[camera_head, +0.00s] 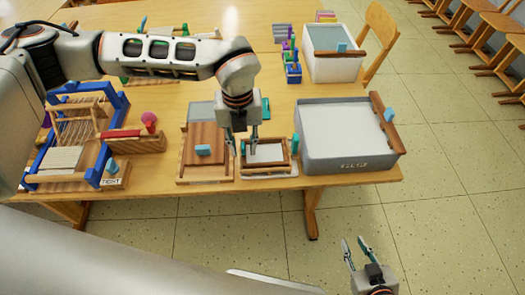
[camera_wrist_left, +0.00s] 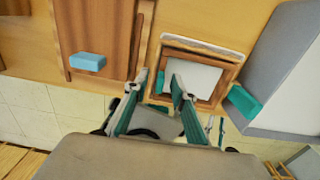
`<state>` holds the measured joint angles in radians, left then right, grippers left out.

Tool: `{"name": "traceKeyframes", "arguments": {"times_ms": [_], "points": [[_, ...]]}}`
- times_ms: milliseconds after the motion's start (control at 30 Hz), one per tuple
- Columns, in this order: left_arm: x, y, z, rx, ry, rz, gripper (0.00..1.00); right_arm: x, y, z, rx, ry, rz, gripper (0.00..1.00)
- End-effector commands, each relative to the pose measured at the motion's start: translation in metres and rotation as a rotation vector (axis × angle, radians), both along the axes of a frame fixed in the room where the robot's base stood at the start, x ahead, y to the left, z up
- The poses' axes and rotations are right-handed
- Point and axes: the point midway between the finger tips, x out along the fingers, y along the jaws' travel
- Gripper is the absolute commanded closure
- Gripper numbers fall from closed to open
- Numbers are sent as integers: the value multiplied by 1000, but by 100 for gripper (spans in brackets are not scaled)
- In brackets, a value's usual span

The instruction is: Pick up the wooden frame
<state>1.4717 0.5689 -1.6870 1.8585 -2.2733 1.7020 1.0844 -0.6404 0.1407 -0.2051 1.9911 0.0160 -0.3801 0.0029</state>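The wooden frame (camera_head: 266,166) is a small brown rectangle around a pale sheet, lying near the table's front edge. It also shows in the left wrist view (camera_wrist_left: 224,82). My left gripper (camera_head: 242,148) points down at the frame's left side, with its fingers apart. In the left wrist view the fingers (camera_wrist_left: 159,78) appear on either side of the frame's left rim. I cannot tell whether they touch it. My right gripper (camera_head: 358,251) is open and empty, over the floor in front of the table's right end.
A brown wooden board with a blue block (camera_head: 203,150) lies just left of the frame. A large grey bin (camera_head: 350,160) stands close on its right. A blue loom-like rack (camera_head: 35,180) is at the left. A white bin (camera_head: 330,68) stands farther back.

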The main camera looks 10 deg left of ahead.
Motion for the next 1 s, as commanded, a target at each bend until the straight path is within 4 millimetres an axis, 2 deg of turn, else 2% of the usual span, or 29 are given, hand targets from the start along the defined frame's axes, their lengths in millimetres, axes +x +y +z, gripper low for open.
{"name": "traceKeyframes", "arguments": {"times_ms": [33, 67, 100, 467, 633, 767, 1000], "points": [[0, 0, 0, 0, 0, 0, 89, 0, 0, 0, 0, -1, 0, 74], [0, 0, 0, 0, 0, 0, 97, 0, 0, 0, 0, -1, 0, 74], [0, 0, 0, 0, 0, 0, 100, 0, 0, 0, 0, -1, 0, 74], [0, 0, 1, 0, 0, -1, 100, 1, 0, 1, 1, -2, 0, 74], [1, 0, 10, 0, -2, 0, 100, 1, 0, 1, 1, -2, 0, 74], [1, -1, 25, -2, -5, -1, 100, 1, 1, 2, 1, -2, 0, 74], [2, 0, 76, -1, -7, 0, 100, 1, 2, 4, 6, -1, 0, 74]]}}
